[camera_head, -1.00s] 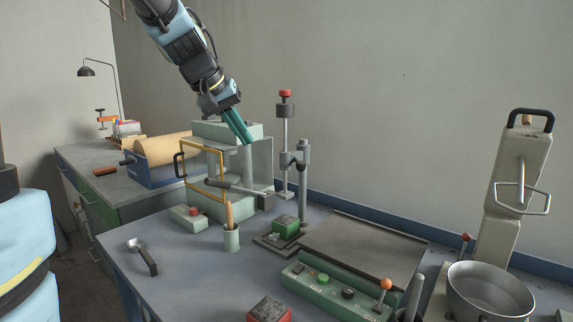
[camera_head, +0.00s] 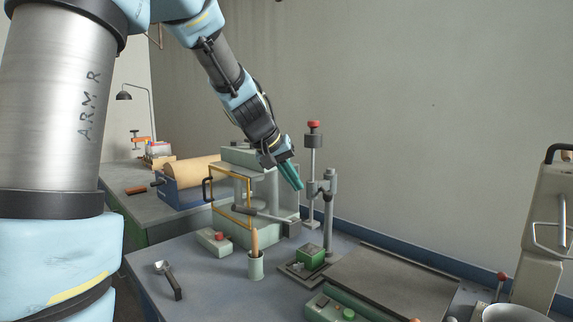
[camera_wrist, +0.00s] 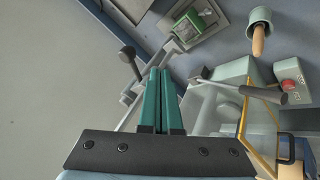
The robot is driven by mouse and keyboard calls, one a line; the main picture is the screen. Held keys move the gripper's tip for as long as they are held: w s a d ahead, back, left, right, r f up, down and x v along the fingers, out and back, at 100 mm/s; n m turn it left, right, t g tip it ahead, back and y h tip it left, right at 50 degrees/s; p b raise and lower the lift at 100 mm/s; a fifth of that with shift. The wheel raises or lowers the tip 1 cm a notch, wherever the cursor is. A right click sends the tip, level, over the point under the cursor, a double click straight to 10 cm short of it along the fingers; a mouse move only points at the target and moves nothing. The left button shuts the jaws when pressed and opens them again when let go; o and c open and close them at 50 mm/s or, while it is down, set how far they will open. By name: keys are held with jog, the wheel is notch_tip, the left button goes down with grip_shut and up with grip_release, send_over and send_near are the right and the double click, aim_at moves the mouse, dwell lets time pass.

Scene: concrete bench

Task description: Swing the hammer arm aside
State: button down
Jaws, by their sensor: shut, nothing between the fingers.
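The hammer stand has a grey upright post (camera_head: 328,225) on a base plate. A bracket near the post's top carries a vertical hammer rod (camera_head: 311,165) with a dark weight (camera_head: 313,141) and a red knob (camera_head: 313,124). A green block (camera_head: 310,256) sits on the base; it also shows in the wrist view (camera_wrist: 188,24). My gripper (camera_head: 298,186) is shut and empty, its teal fingers pointing down and right, just left of the rod in the picture. In the wrist view the fingers (camera_wrist: 158,70) are together beside the bracket; contact cannot be told.
A pale green cabinet with a yellow-framed door (camera_head: 209,188) and a long dark-gripped lever (camera_head: 248,211) stands left of the hammer. A cup with a wooden handle (camera_head: 255,267) and a red-button box (camera_head: 214,240) are in front. A flat plate (camera_head: 385,281) lies to the right.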

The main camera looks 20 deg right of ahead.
jog(key=shift+s+d+f+p, duration=0.15)
jog(key=shift+d+f+p, duration=0.2)
jog(key=shift+d, duration=0.45)
jog(key=shift+s+d+f+p, duration=0.2)
jog(key=shift+d+p, duration=0.2)
jog(key=shift+d, duration=0.4)
jog(key=shift+s+d+f+p, duration=0.1)
jog(key=shift+d+f+p, duration=0.25)
jog(key=shift+d, duration=0.45)
